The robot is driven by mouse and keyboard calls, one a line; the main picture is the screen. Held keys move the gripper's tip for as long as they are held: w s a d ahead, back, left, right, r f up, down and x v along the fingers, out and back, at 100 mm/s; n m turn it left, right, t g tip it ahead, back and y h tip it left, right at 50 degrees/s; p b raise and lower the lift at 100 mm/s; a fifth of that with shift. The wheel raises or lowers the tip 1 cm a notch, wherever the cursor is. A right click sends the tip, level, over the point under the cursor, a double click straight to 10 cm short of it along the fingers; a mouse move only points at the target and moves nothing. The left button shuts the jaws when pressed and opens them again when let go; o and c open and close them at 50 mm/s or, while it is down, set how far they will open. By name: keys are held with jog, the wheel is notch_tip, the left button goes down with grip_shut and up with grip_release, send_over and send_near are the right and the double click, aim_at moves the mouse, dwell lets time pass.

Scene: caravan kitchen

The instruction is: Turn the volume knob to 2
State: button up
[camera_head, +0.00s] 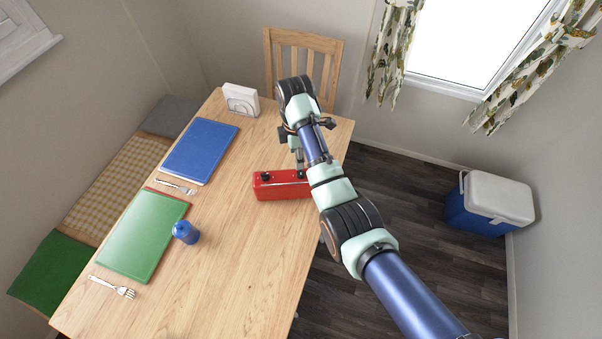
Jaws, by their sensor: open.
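A red box-shaped unit (284,188), likely the radio, sits near the right edge of the wooden table. A dark round knob (265,176) shows on its top at the left end. A second dark knob (300,173) shows further right, close to my gripper. My gripper (300,164) points down over the right part of the red unit, with the arm coming in from the lower right. It is open, and its fingertips are small in this view. I cannot tell whether they touch the right knob. The arm hides the unit's right end, and no dial numbers can be read.
The wooden table (240,238) holds a blue placemat (200,150), a green placemat (143,233), forks, a blue cup (186,232) and a napkin holder (241,100). A chair (303,50) stands behind. A cooler (490,204) is on the floor. The table's front is clear.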

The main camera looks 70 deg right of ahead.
aim_at(301, 170)
jog(key=shift+s+d+f, duration=0.1)
jog(key=shift+s+d, duration=0.15)
jog(key=shift+s, duration=0.3)
jog(key=f, duration=0.7)
jog(key=shift+a+f, duration=0.25)
jog(key=shift+f, duration=0.15)
jog(key=shift+c, duration=0.3)
jog(key=shift+p, duration=0.3)
grip_shut()
